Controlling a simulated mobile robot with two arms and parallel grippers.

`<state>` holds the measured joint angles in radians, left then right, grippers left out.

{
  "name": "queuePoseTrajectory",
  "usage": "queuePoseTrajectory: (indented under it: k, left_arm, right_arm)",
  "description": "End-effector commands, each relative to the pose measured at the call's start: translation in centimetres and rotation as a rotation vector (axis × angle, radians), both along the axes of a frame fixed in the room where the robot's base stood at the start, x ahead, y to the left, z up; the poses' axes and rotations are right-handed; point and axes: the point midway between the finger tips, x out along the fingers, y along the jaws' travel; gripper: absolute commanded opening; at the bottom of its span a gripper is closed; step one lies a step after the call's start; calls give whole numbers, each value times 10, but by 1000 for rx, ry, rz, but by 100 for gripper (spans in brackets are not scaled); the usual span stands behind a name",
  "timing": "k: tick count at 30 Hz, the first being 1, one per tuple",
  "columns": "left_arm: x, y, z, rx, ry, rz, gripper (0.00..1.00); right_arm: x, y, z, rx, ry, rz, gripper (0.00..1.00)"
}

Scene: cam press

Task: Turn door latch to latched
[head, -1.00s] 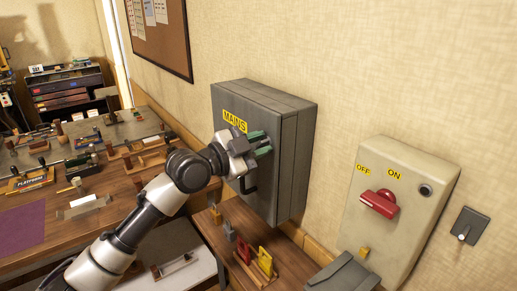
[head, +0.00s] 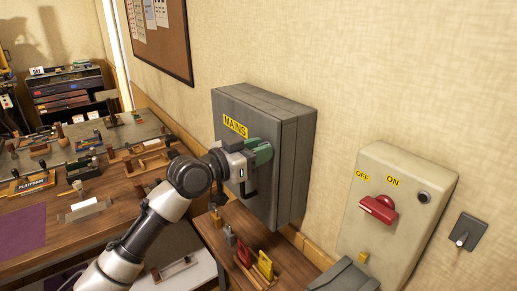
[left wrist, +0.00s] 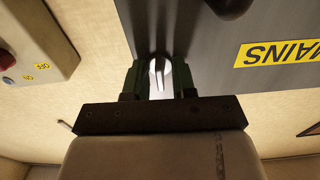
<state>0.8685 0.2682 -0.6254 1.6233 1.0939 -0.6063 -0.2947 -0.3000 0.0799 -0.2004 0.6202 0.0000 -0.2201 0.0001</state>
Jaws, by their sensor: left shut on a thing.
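The grey MAINS cabinet (head: 232,108) hangs on the wall with its door closed against the box. Its door latch (left wrist: 158,77) shows in the left wrist view as a small pale knob with a raised ridge, near the door's edge. My left gripper (head: 262,153) is at the door's right side, below the yellow MAINS label (head: 236,125). Its green fingers are shut on the latch, one on each side, in the left wrist view (left wrist: 159,82). In the head view the gripper hides the latch. My right gripper is out of view.
A black door handle (head: 250,184) sits just below my left gripper. Right of the cabinet is a beige switch box (head: 395,205) with a red rotary handle (head: 379,208). A wooden bench with coloured tags (head: 265,263) lies below.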

Motion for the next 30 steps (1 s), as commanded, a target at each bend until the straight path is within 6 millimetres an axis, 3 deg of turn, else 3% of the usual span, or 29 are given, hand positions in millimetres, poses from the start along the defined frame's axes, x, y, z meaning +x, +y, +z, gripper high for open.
queuePoseTrajectory:
  k: [16, 17, 18, 26, 30]
  left_arm:
    - [0, 0, -2, -11, 23, -1, 2]
    - [0, 0, -2, -11, 23, -1, 31]
    - [0, -1, -2, -12, 21, -1, 33]
    - [0, 1, -1, -13, 19, 0, 33]
    - [-7, 11, -3, -11, 17, 1, 33]
  right_arm:
    - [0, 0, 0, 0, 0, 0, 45]
    - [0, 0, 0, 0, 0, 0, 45]
    - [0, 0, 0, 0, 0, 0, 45]
    - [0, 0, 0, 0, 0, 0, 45]
    - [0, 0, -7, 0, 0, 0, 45]
